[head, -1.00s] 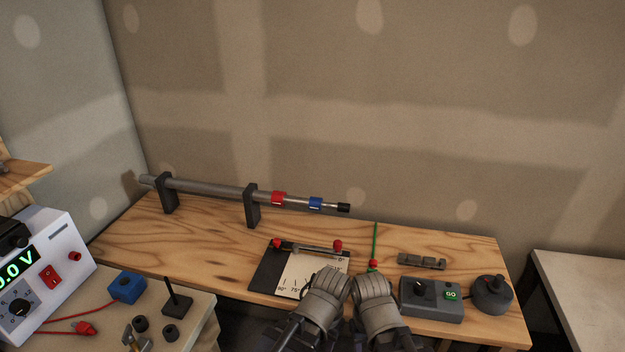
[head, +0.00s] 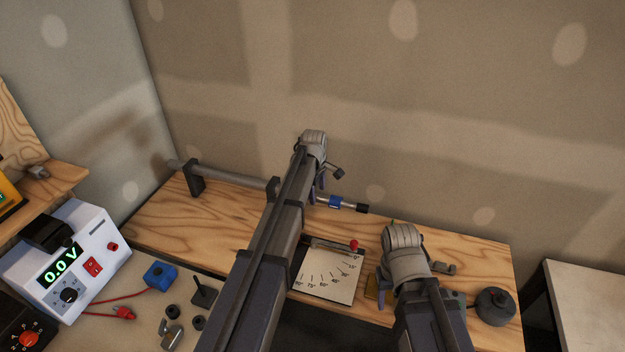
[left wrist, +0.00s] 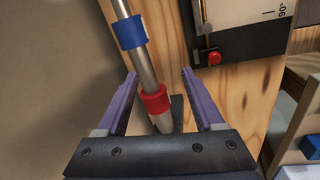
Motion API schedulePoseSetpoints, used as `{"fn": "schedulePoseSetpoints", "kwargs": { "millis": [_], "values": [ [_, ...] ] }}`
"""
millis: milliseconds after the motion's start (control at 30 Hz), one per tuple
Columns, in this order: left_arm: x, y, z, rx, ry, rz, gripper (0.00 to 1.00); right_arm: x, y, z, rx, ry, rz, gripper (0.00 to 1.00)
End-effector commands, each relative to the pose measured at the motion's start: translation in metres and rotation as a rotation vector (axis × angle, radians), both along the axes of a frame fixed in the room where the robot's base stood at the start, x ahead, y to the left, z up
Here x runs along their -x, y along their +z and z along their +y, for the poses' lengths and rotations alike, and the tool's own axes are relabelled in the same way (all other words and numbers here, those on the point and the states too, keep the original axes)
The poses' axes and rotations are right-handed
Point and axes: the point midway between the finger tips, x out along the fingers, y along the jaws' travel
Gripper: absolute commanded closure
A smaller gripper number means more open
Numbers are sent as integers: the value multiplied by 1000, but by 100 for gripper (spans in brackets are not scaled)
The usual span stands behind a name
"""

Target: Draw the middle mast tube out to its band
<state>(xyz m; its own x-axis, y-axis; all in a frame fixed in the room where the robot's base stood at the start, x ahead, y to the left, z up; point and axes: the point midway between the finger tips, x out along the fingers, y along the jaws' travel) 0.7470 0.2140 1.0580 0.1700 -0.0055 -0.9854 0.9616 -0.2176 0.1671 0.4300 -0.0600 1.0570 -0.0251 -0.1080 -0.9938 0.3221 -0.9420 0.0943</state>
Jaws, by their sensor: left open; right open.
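The telescoping mast (head: 230,177) lies along the back of the bench in two dark brackets. Its blue band (head: 335,201) and black tip (head: 362,208) show to the right of my left gripper (head: 319,192). My left arm hides part of the mast, including the red band, in the head view. In the left wrist view, the red band (left wrist: 156,98) appears between my spread left fingers (left wrist: 158,73). The blue band (left wrist: 129,32) lies beyond the fingertips. I see no closed grip on the tube. My right gripper (head: 379,286) is open over the bench front, apart from the mast.
An angle-scale board (head: 335,287) with a red knob (head: 354,245) lies in front of the mast, partly under my left arm. A dark round-based knob (head: 495,305) stands at the bench's right end. A power supply (head: 80,262) stands at the left. The wall rises behind the bench.

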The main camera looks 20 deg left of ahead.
Motion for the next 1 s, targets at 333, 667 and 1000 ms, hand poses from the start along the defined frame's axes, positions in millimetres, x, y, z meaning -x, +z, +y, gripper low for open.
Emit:
{"fn": "schedulePoseSetpoints", "kwargs": {
  "millis": [333, 667, 1000],
  "values": [
    [-29, 15, 31, 36, 188, -25, 31, 0, 14, 0, 0, -1, 0, 50],
    [-32, -4, 30, 35, 184, -24, 31, 0, -5, 0, 1, 3, 0, 50],
    [-40, -47, 29, 35, 183, -24, 31, 0, -48, 0, 1, 6, 0, 50]
  ]
}}
